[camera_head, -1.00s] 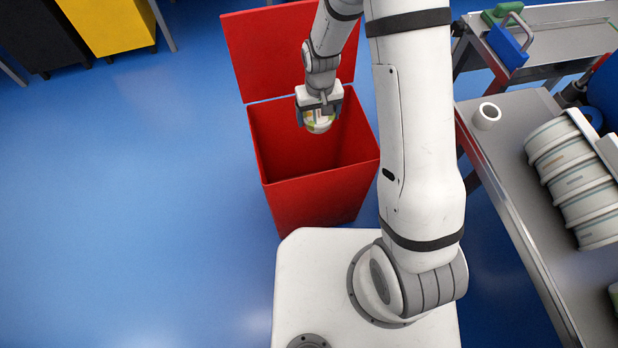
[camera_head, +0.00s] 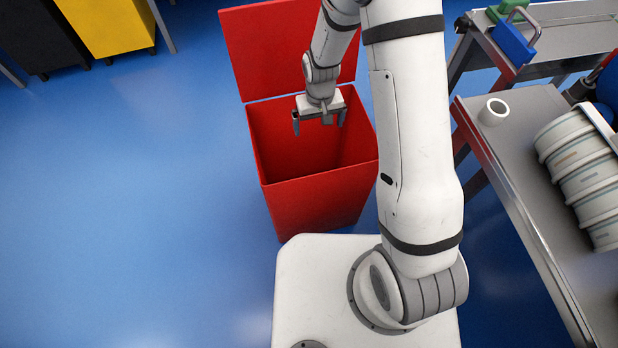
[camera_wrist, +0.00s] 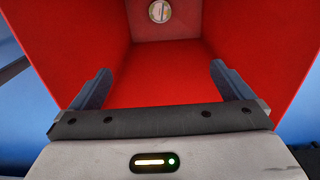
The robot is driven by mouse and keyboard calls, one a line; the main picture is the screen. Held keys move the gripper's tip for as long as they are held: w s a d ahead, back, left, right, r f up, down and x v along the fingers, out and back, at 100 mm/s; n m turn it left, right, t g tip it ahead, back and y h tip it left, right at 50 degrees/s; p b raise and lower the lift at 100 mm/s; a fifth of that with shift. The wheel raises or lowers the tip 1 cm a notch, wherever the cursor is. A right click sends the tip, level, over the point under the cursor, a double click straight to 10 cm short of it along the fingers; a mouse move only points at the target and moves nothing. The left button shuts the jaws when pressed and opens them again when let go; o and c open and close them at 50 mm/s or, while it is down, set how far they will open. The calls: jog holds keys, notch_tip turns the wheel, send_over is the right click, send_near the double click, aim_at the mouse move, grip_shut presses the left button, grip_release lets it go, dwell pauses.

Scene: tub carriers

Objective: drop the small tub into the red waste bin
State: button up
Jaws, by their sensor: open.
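The red waste bin (camera_head: 318,203) stands with its lid open behind it, in front of my base. My gripper (camera_head: 320,127) is over the bin's opening, fingers pointing down, open and empty. In the wrist view my gripper's two blue fingers (camera_wrist: 155,88) are spread wide with nothing between them. The small tub (camera_wrist: 159,11) shows in the wrist view as a small round pale lid with a yellow-green mark, low inside the red bin, apart from the fingers. In the head view the tub is hidden by the bin's front wall.
A yellow bin (camera_head: 108,22) and a black bin (camera_head: 38,38) stand at the back left. The blue floor at left is clear.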

notch_tip(320, 180, up, 8)
jog(key=p, duration=0.1)
jog(key=shift+p, duration=0.3)
dwell(0.5)
